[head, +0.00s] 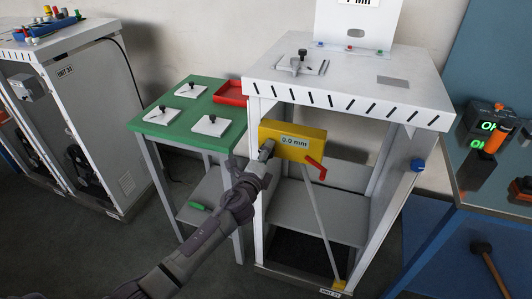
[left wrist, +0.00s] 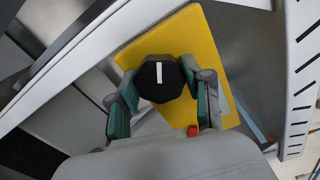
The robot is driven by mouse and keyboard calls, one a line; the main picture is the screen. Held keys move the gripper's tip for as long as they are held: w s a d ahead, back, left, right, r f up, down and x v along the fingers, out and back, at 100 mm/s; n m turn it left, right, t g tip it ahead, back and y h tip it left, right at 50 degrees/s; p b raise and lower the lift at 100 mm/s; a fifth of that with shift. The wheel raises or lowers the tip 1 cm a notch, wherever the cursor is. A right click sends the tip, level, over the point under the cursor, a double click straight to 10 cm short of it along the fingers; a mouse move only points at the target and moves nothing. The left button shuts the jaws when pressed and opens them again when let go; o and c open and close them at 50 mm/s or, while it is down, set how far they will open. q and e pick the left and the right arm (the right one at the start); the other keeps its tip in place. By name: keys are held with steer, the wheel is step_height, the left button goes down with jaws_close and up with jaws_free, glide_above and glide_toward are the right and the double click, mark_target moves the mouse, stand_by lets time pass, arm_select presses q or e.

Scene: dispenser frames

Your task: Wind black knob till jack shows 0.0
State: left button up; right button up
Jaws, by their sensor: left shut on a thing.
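The jack is a yellow box (head: 302,149) mounted in the open front of the white cabinet frame, with a red lever on its right. Its display (head: 294,142) reads 0.0 mm. The black knob (left wrist: 160,77) has a white mark and sits on the yellow box face in the left wrist view. My left gripper (left wrist: 163,90) has a finger on each side of the knob and is shut on it. In the head view my left gripper (head: 265,152) reaches the box's left end and hides the knob. My right gripper is not in view.
A green table (head: 190,112) with white plates and a red tray (head: 231,92) stands to the left. The white cabinet top (head: 350,78) lies above the jack. A blue bench (head: 495,165) with a green-lit display stands at the right.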

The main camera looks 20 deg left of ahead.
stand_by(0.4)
arm_select(q)
steer(key=o, duration=1.2)
steer(key=shift+d, duration=0.1)
steer(key=shift+c, duration=0.2)
steer(key=s, duration=1.2)
steer(key=shift+a, duration=0.25)
